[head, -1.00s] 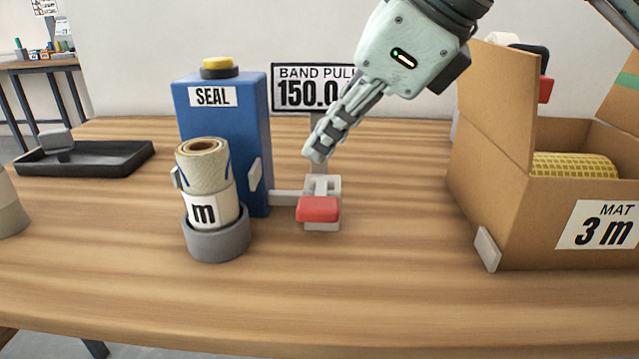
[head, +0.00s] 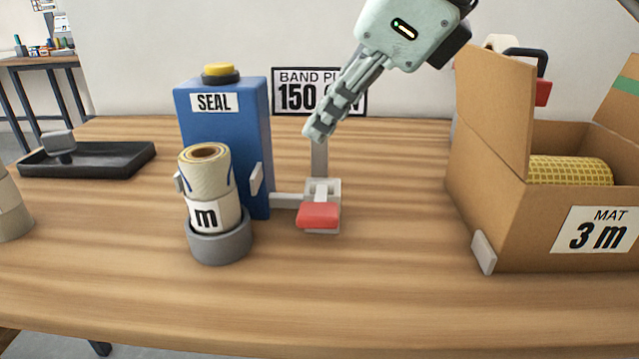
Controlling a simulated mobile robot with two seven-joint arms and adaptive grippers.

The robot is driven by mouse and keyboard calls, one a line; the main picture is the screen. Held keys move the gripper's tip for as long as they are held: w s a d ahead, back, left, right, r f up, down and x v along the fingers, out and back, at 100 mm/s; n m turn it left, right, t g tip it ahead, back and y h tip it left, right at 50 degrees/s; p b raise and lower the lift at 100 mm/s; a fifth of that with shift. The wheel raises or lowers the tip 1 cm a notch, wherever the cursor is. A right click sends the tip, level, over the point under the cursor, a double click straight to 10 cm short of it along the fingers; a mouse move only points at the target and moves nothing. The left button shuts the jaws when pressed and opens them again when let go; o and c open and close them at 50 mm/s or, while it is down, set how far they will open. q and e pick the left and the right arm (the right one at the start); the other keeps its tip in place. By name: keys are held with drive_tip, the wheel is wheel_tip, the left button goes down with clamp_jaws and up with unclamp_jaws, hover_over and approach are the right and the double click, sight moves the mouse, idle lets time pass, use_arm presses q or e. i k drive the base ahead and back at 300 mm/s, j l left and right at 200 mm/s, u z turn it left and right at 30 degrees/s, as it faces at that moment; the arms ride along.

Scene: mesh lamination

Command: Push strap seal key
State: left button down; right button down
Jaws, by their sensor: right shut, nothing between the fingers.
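The blue seal unit (head: 225,125) stands upright on the table with a white SEAL label and a yellow button (head: 219,69) on a dark collar on top. A red key (head: 318,216) sits on a small grey bracket joined to the unit's lower right side. My right gripper (head: 313,135) is shut and empty, pointing down and left. Its fingertips are above and behind the red key, apart from it, and right of the blue unit. The gripper partly covers the BAND PULL display (head: 290,95). My left gripper is not in view.
A rolled mesh (head: 207,180) stands in a grey round holder (head: 219,247) in front of the blue unit. An open cardboard box (head: 515,225) with a yellow roll (head: 570,170) stands at the right. A black tray (head: 110,163) lies at the left. The table front is clear.

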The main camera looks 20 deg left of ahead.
sight(221, 68)
drive_tip(key=k+l, duration=0.2)
drive_tip(key=k, duration=0.3)
drive_tip(key=k+l, duration=0.2)
drive_tip(key=k, duration=0.25)
